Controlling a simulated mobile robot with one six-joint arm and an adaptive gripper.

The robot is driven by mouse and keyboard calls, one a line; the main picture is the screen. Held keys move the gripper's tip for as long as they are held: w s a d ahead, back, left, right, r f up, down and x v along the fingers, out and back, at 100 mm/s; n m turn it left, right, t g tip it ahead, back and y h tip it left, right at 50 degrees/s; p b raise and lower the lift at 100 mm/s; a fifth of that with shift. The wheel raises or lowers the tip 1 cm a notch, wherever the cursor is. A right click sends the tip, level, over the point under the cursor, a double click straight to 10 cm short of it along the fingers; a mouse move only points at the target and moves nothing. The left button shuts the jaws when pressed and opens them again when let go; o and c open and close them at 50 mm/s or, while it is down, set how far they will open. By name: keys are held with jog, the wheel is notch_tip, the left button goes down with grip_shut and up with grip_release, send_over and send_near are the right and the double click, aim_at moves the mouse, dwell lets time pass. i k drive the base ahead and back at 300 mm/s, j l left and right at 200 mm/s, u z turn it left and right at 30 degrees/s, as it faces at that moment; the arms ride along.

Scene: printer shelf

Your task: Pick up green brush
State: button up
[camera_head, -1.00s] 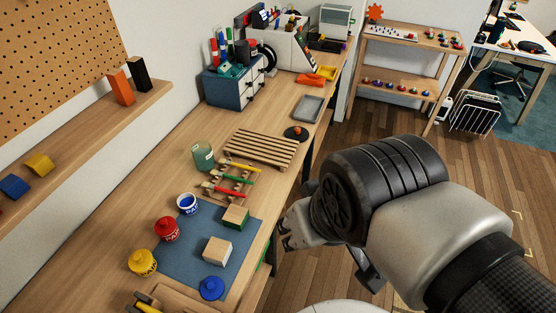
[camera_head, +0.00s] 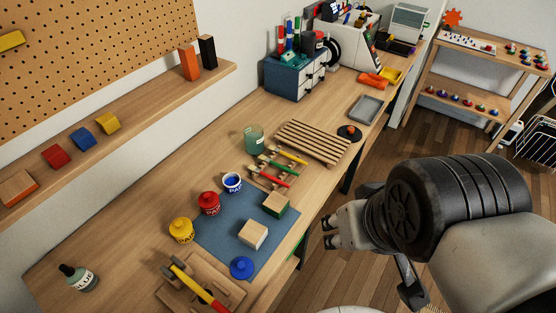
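The green brush (camera_head: 279,167) lies on a small wooden brush rest (camera_head: 258,172) on the workbench. It sits between a yellow-handled brush (camera_head: 290,155) and a red-handled brush (camera_head: 272,179). My gripper (camera_head: 329,232) is at the bench's front edge, to the right of and lower in the picture than the green brush, clearly apart from it. It looks empty, but how far its fingers are spread is not clear.
A slatted wooden rack (camera_head: 313,142) and a glass jar (camera_head: 254,139) stand near the brushes. Paint pots (camera_head: 209,203) and blocks (camera_head: 253,234) sit on or by a blue mat (camera_head: 222,235). A wooden tool tray (camera_head: 222,293) is at the near end.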

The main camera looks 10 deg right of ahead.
aim_at(262, 158)
jog(key=i+l+u, duration=0.15)
jog(key=u, duration=0.35)
jog(key=i+l+u, duration=0.35)
jog(key=u, duration=0.15)
jog(key=i+l+u, duration=0.15)
jog(key=l+u, duration=0.2)
jog(key=u, duration=0.15)
